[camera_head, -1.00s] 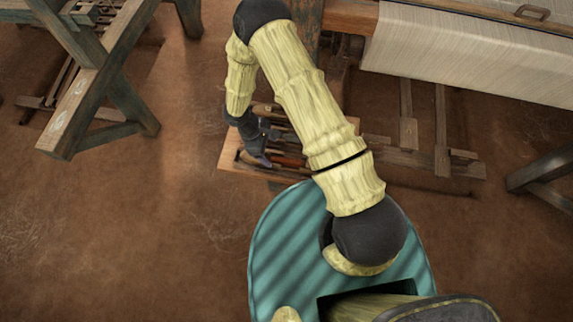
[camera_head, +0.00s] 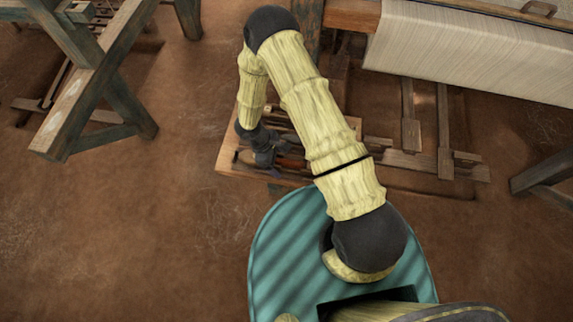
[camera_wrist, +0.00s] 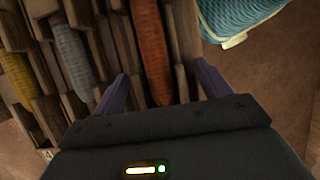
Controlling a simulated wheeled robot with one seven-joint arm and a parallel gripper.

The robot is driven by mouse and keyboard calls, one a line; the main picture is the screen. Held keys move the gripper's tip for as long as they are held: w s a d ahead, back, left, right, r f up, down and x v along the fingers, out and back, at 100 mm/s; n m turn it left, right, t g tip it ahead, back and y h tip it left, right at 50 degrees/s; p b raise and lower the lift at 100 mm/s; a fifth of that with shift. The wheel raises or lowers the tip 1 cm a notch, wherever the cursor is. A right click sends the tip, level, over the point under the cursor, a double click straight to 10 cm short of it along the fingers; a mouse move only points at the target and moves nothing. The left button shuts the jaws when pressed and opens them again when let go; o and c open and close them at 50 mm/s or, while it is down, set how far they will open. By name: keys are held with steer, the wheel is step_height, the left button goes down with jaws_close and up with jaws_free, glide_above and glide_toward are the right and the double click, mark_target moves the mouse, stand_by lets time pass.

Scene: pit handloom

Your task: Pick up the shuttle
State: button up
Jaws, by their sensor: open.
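A wooden tray (camera_head: 232,168) lies low beside the loom and holds several long wooden pieces, some wound with yarn. The red-orange yarn piece (camera_wrist: 151,50), which looks like a shuttle, lies lengthwise between my fingers in the wrist view; its red part also shows in the head view (camera_head: 293,163). My gripper (camera_wrist: 160,88) is open, with one purple finger on each side of this piece. I cannot tell whether the fingers touch it. In the head view my gripper (camera_head: 274,168) is over the tray. My gripper's body hides the near end of the red-orange piece.
A grey-blue yarn piece (camera_wrist: 73,55) and a yellow one (camera_wrist: 18,76) lie to the left in the tray. The loom with pale cloth (camera_head: 470,50) stands at upper right, its treadles (camera_head: 410,130) below. A wooden frame (camera_head: 90,90) stands at left. The left floor is open.

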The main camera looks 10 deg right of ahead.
stand_by(0.4)
steer(key=shift+r, duration=0.1)
steer(key=c, duration=1.2)
steer(key=shift+r, duration=0.1)
steer(key=shift+c, duration=0.2)
step_height(320, 180, up, 10)
steer(key=shift+f+b, duration=0.1)
steer(key=shift+b, duration=0.5)
